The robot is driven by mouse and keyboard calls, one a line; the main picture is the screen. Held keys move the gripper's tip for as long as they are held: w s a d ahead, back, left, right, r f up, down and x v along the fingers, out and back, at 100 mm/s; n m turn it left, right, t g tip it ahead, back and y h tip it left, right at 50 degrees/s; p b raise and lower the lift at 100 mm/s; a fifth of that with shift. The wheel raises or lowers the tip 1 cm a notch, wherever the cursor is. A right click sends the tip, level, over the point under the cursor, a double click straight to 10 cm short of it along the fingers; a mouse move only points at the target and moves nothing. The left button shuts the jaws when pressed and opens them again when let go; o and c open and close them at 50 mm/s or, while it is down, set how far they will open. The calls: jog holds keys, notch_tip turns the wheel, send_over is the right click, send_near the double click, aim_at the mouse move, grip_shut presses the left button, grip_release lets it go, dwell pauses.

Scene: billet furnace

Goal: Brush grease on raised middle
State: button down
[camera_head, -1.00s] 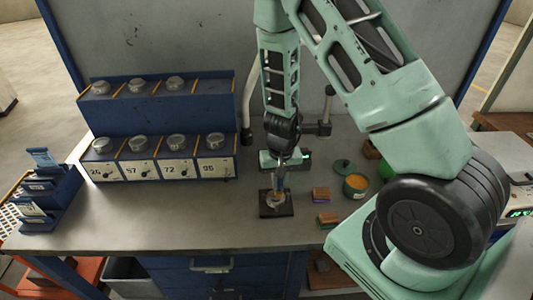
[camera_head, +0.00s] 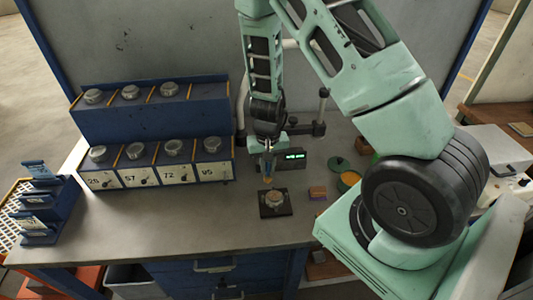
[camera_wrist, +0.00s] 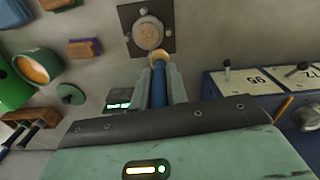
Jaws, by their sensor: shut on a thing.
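A dark square plate (camera_head: 285,212) lies on the bench, with a round raised middle (camera_head: 273,198). In the wrist view the plate (camera_wrist: 168,45) shows a grey ring around the raised middle (camera_wrist: 148,34), whose top looks tan and blotchy. My gripper (camera_wrist: 160,88) is shut on the blue handle of a brush (camera_wrist: 159,86). The brush's pale round tip end (camera_wrist: 161,56) points toward the plate. In the head view my gripper (camera_head: 268,155) holds the brush (camera_head: 268,167) upright, above and apart from the plate. An open green tub (camera_head: 350,178) of orange grease stands to the right.
A green lid (camera_head: 339,162) lies behind the tub. Small coloured blocks (camera_head: 317,193) lie between plate and tub. A blue numbered rack (camera_head: 150,170) stands left. A small display unit (camera_head: 292,158) is behind the plate.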

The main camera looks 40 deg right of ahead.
jog(key=shift+r+p, duration=0.9)
jog(key=shift+r, duration=0.5)
jog(key=shift+f, duration=0.1)
